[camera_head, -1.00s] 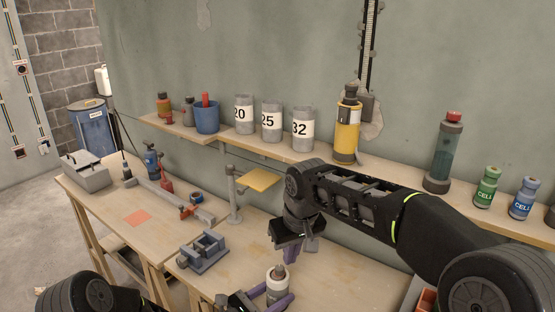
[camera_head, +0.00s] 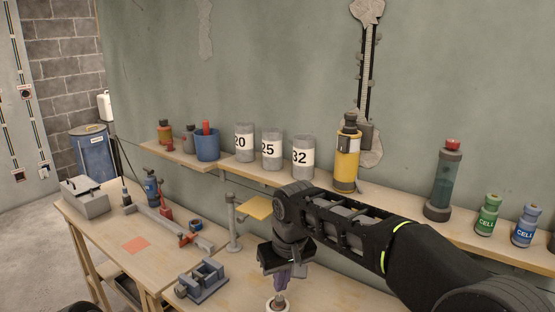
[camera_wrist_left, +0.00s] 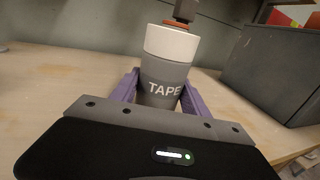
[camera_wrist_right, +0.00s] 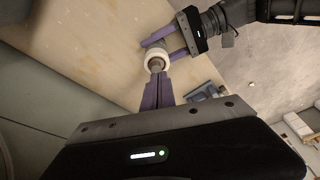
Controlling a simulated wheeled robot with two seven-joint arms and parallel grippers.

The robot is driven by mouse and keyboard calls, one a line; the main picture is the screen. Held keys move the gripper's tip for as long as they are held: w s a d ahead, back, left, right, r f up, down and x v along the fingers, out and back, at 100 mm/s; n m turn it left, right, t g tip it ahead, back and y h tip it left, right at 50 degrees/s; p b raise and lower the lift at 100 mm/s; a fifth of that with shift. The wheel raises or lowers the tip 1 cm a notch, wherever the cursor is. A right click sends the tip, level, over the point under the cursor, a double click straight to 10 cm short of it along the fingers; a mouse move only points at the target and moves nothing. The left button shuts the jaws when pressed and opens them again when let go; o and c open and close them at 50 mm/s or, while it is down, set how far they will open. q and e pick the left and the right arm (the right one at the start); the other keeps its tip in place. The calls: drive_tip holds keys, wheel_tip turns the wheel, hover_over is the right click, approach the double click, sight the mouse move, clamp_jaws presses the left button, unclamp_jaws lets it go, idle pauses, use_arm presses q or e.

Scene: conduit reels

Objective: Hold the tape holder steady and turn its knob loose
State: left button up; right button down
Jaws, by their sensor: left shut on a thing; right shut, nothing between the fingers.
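The tape holder is a grey cup marked TAPE (camera_wrist_left: 165,84) with a white rim, upright in the left wrist view. Its dark knob (camera_wrist_left: 185,11) stands on top above a reddish ring, cut by the frame's upper edge. My left gripper (camera_wrist_left: 158,97) is shut on the holder, a purple finger on each side. In the head view only the holder's white top (camera_head: 277,305) shows at the bottom edge. My right gripper (camera_head: 279,291) is shut and empty, pointing down over it. In the right wrist view its fingertips (camera_wrist_right: 159,78) are right at the knob (camera_wrist_right: 155,64); contact is unclear.
A blue-grey block fixture (camera_head: 203,280) stands on the bench left of the holder. The wall shelf (camera_head: 232,172) holds numbered cups, bottles and a yellow canister (camera_head: 346,160). A dark box (camera_wrist_left: 272,65) stands right of the holder in the left wrist view.

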sight(281, 303)
drive_tip(key=shift+f, duration=3.45)
drive_tip(key=shift+w, duration=0.15)
drive_tip(key=shift+w+d, duration=0.1)
drive_tip(key=shift+d, duration=0.2)
drive_tip(key=shift+w+d, duration=0.2)
drive_tip(key=shift+d, duration=0.2)
drive_tip(key=shift+w+d, duration=0.1)
drive_tip(key=shift+r, duration=0.1)
drive_tip(key=shift+s+d, duration=0.2)
drive_tip(key=shift+s, duration=0.2)
